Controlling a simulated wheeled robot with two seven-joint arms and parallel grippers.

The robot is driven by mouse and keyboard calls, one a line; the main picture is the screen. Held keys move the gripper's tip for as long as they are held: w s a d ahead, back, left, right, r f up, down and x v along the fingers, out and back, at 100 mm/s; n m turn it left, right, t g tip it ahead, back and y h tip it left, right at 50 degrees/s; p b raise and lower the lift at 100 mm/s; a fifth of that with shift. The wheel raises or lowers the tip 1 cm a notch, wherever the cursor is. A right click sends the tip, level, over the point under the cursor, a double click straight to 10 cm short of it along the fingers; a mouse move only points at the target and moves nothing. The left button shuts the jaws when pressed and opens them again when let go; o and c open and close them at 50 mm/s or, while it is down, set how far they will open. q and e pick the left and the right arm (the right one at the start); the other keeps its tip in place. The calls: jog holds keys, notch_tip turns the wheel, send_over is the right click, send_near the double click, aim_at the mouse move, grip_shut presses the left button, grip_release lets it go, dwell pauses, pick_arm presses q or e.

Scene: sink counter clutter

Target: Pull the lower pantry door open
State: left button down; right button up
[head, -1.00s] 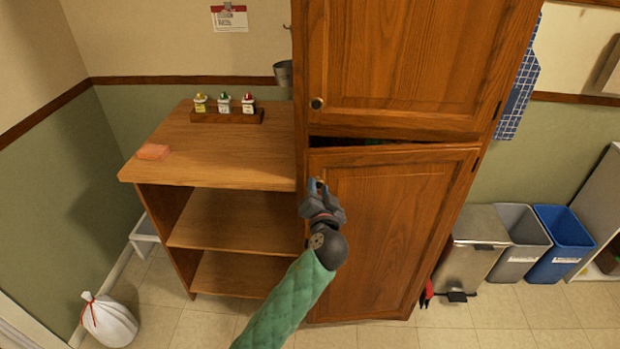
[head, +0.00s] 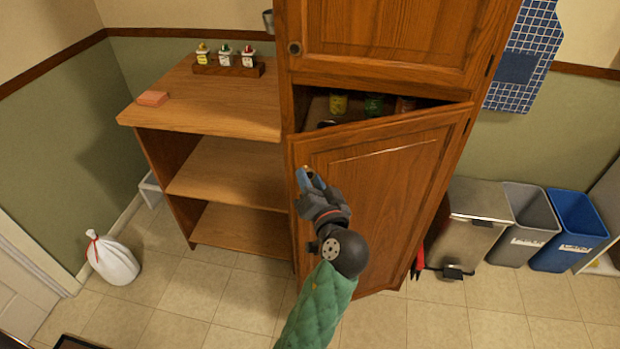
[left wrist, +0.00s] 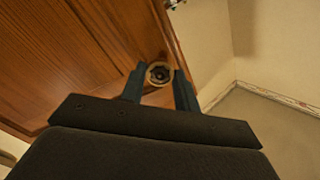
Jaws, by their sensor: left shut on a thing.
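The lower pantry door (head: 385,200) is a brown wooden panel, hinged on its right side. It stands partly open, its left edge swung out from the cabinet. My left gripper (head: 308,174) is at the upper left of the door, shut on its round knob. In the left wrist view the brass-coloured knob (left wrist: 159,74) sits between the two blue fingers of the left gripper (left wrist: 160,88). Cans (head: 373,105) show on a shelf through the gap above the door; the rest of the inside is hidden. My right gripper is not in view.
The upper pantry door (head: 400,40) is closed. An open shelf unit (head: 225,170) stands to the left, with small bottles in a wooden rack (head: 228,68) on top. A white bag (head: 113,260) lies on the floor at left. A metal bin (head: 468,228) stands right of the pantry.

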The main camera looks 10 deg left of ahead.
pick_arm(q)
jog(key=shift+s+d, duration=0.1)
dwell(0.3)
jog(key=c, duration=1)
grip_release()
jog(key=shift+c, duration=0.2)
